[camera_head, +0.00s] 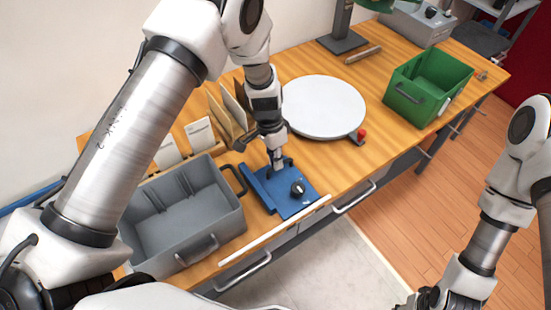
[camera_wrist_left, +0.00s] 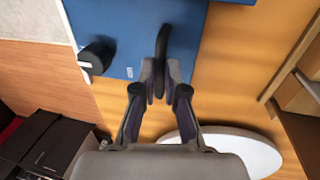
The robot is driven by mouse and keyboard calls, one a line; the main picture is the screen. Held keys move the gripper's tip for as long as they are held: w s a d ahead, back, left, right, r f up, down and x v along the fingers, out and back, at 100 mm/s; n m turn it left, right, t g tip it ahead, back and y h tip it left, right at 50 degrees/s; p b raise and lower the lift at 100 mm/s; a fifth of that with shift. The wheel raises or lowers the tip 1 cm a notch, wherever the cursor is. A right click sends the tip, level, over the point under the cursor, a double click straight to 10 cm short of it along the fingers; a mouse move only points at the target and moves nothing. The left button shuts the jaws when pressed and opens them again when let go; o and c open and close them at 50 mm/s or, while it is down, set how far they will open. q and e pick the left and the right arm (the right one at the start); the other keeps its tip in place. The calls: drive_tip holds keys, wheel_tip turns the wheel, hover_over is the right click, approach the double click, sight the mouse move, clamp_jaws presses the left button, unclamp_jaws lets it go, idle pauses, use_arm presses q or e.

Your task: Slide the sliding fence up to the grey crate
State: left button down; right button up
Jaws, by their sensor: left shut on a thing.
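The sliding fence (camera_head: 262,191) is blue and lies on the wooden table just right of the grey crate (camera_head: 236,215). Its left edge is close to the crate's right side; I cannot tell whether they touch. A black knob (camera_head: 298,188) stands on the blue piece. My left gripper (camera_head: 277,167) is above the blue piece's far part.
A white round turntable (camera_head: 322,106) with a red knob (camera_head: 361,134) stands right of the fence. A green crate (camera_head: 428,85) is farther right. Upright brown boards (camera_head: 222,112) and white cards (camera_head: 199,133) stand behind. A white strip (camera_head: 275,230) runs along the front edge.

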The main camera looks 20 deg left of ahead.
use_arm(q)
drive_tip(key=s+a, duration=0.4)
drive_tip(key=s, duration=0.1)
drive_tip(key=s+a+b, duration=0.1)
drive_tip(key=s+a, duration=0.1)
drive_tip(key=s, duration=0.1)
drive_tip(key=shift+s+f, duration=0.1)
drive_tip(key=shift+f, duration=0.1)
drive_tip(key=c, duration=1.2)
unclamp_jaws()
drive_tip(key=shift+w, duration=0.2)
wheel_tip(320, 180, up, 12)
drive_tip(key=w+a, duration=0.1)
drive_tip(key=a, duration=0.1)
drive_tip(key=shift+w+f, duration=0.15)
drive_tip(key=shift+w, duration=0.1)
